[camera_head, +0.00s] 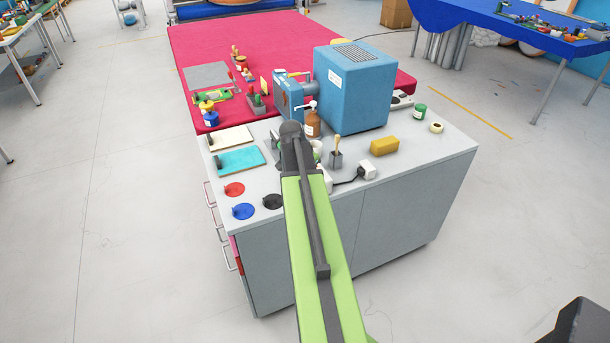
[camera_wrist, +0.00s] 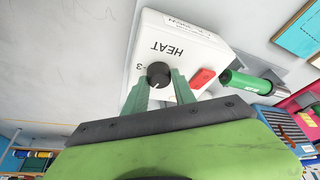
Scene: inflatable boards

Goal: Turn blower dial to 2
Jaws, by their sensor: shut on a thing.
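A white control box (camera_wrist: 195,45) marked HEAT fills the middle of the wrist view. It carries a round black dial (camera_wrist: 158,72) and a red switch (camera_wrist: 203,78). A "3" shows at the dial's left; other marks are hidden and I cannot read the dial's setting. My gripper (camera_wrist: 159,86) has its green fingers on either side of the dial, shut on it. In the head view the gripper is at the far end of my green arm, over the cabinet top; the fingers and dial are hidden there.
A grey cabinet top (camera_head: 420,155) holds a big blue machine (camera_head: 354,90), a brown bottle (camera_head: 313,125), a yellow block (camera_head: 384,145) and a white plug (camera_head: 367,169). Red, blue and black discs lie at its front left. A green cylinder (camera_wrist: 252,86) lies beside the box.

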